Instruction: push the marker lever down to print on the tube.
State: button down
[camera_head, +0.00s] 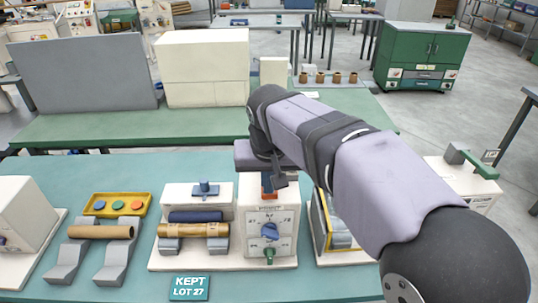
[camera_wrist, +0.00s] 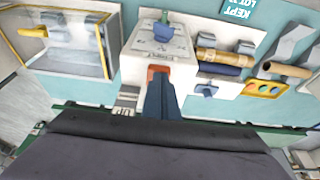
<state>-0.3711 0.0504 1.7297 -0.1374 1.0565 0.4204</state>
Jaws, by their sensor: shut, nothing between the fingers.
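My gripper (camera_head: 278,180) is shut and empty, right at that orange part; in the wrist view my gripper (camera_wrist: 160,92) reaches toward the orange part (camera_wrist: 158,71). Whether they touch is unclear. A brown tube (camera_head: 193,230) rests on the winder left of the box, in front of a dark blue roller (camera_head: 195,216). A blue fitting (camera_head: 205,188) stands behind the roller.
A spare tube (camera_head: 101,232) lies on grey cradles at left, before a yellow tray (camera_head: 118,205) of coloured discs. A yellow-framed clear case (camera_wrist: 65,48) stands beside the control box. A green lever (camera_head: 478,165) tops a cream unit at right. The KEPT sign (camera_head: 189,288) lies in front.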

jog(key=v, duration=1.3)
jog(key=shift+s, duration=0.4)
jog(key=shift+r, duration=0.1)
